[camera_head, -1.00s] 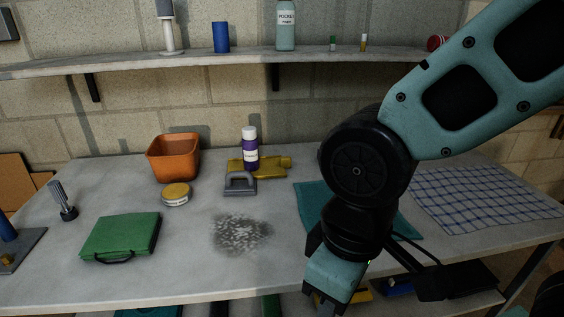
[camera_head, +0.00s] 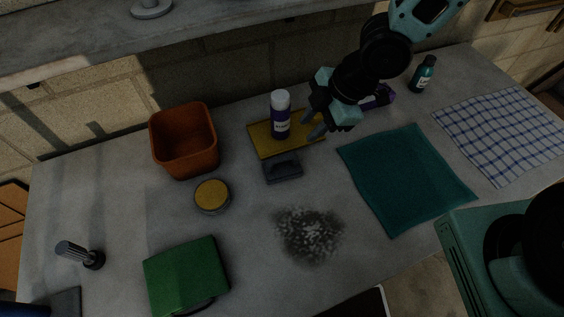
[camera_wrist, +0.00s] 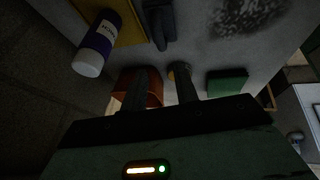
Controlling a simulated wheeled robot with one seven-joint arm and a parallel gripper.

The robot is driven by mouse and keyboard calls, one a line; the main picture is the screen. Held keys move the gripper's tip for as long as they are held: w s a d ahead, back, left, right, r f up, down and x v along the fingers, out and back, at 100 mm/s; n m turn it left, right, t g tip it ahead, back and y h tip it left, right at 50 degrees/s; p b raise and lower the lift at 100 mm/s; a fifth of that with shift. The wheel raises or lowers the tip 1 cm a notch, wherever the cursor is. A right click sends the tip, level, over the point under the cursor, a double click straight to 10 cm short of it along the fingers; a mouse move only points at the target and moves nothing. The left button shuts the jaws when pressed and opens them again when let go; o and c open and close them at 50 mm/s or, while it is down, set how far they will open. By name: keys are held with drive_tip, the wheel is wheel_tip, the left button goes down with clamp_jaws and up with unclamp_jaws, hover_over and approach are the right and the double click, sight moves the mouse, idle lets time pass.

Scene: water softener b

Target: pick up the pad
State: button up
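A grey pad with a raised handle (camera_head: 283,167) lies flat on the workbench, in front of the yellow cloth; I take this to be the pad. In the wrist view the pad (camera_wrist: 158,22) shows at the top, beyond my fingers. My gripper (camera_head: 312,125) is above the bench, to the right of and behind the pad, not touching it. In the wrist view my gripper (camera_wrist: 163,82) has two dark fingers apart with nothing between them.
A white-capped purple bottle (camera_head: 281,115) stands on the yellow cloth (camera_head: 262,142), close behind the pad. An orange bin (camera_head: 184,143) and a round tin (camera_head: 212,195) are left. A teal cloth (camera_head: 405,180) lies right. A dark speckled stain (camera_head: 310,234) is in front.

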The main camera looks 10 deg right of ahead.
drive_tip(key=b, duration=0.2)
approach(284, 157)
drive_tip(key=x, duration=0.4)
drive_tip(key=shift+a+f, duration=0.25)
drive_tip(key=shift+p+x, duration=0.8)
drive_tip(key=shift+x, duration=2.55)
drive_tip(key=shift+d, duration=0.1)
clamp_jaws()
